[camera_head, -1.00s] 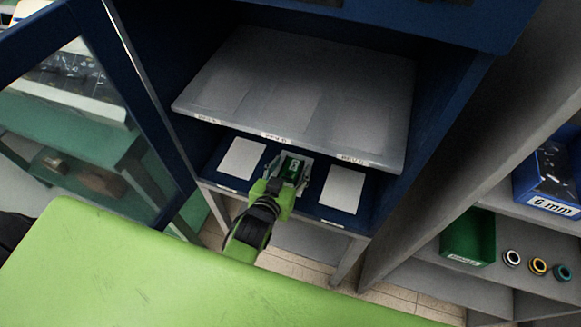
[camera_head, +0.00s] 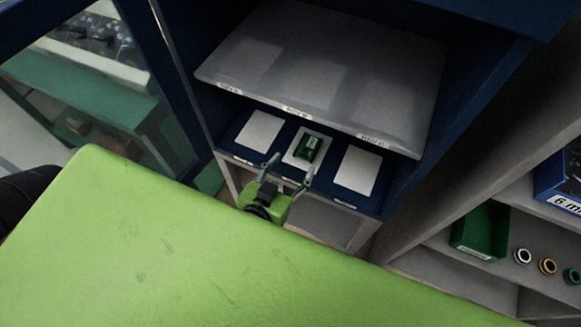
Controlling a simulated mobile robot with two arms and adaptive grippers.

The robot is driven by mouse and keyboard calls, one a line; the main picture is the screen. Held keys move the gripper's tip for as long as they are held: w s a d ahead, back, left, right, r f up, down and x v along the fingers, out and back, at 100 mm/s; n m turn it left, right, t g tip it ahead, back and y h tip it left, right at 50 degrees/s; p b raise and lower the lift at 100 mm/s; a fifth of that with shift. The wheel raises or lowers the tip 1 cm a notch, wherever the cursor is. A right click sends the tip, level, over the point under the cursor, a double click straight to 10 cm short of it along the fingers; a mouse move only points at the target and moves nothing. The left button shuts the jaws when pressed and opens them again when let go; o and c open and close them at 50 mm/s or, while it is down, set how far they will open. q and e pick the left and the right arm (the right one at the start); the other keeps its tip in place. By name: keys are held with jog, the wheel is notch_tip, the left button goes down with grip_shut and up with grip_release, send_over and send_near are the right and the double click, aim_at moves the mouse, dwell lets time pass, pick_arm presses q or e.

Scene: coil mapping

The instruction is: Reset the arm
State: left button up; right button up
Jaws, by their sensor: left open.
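My left gripper (camera_head: 287,174) is open and empty. Its two fingers point toward the lower shelf of the blue cabinet, just in front of its edge. A green box-like piece (camera_head: 308,148) with a pale label sits on the middle white pad (camera_head: 292,158) of that shelf, a little beyond the fingertips and apart from them. Most of my left arm is hidden behind my green body panel. My right gripper is not in view.
A grey upper shelf (camera_head: 330,75) overhangs the lower one. White pads lie left (camera_head: 260,131) and right (camera_head: 358,171). The cabinet's glass door (camera_head: 160,60) stands open at left. At right a grey rack holds a green bin (camera_head: 482,230) and several rings (camera_head: 522,256).

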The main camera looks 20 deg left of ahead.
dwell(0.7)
pick_arm(q)
jog(key=s+a+f+m+g, duration=0.25)
jog(key=s+a+g, duration=0.25)
jog(key=s+g, duration=0.6)
jog(key=s+f, duration=0.2)
jog(key=f, duration=1.2)
jog(key=s+f, duration=0.2)
jog(key=f, duration=1.1)
jog(key=s+a+f+g, duration=0.1)
jog(key=s+a+f, duration=0.2)
jog(key=s+f, duration=1.3)
jog(key=shift+s+f+g, duration=0.3)
jog(key=shift+s, duration=0.2)
